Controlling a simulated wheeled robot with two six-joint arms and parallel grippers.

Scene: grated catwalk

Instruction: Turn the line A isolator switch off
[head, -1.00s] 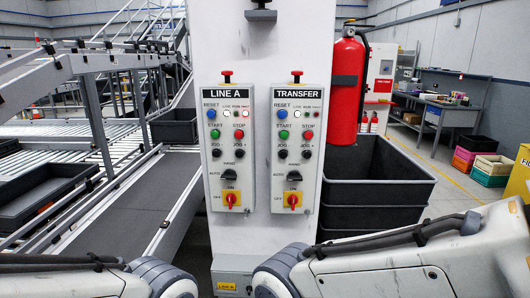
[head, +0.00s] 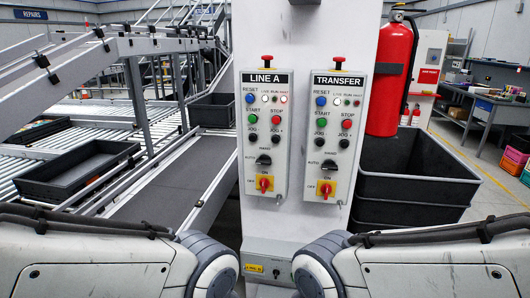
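The LINE A control panel (head: 264,133) is on the white column, left of the TRANSFER panel (head: 339,135). At the bottom of the LINE A panel is its isolator switch (head: 264,184), a red rotary handle on a yellow plate marked ON above and OFF at the lower left. The red handle looks upright, toward ON. The TRANSFER panel has a matching red handle (head: 326,189). My two arms show at the lower left and lower right, below the panels and apart from them. Neither gripper is in view.
A fire extinguisher (head: 391,80) hangs at the column's right side, above large black bins (head: 415,175). A small grey box (head: 268,267) with a yellow label is low on the column.

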